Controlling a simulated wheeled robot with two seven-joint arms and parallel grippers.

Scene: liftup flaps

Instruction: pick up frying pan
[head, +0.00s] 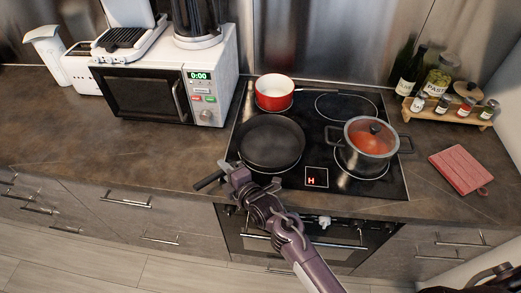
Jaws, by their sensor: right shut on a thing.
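A black frying pan (270,143) sits on the front left area of the black cooktop (325,186). Its handle (208,180) points to the lower left, past the cooktop's edge. My right gripper (228,170) is at the handle, near the pan's rim, and is shut on it. The gripper hides part of the handle. I cannot tell whether the pan is raised off the cooktop. My left gripper is not in view.
A red pot (274,92) stands behind the pan, and a lidded steel pot (365,152) stands to its right. A microwave (165,90) is at the left. A red board (461,169) and a spice rack (450,109) are at the right. The left counter front is clear.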

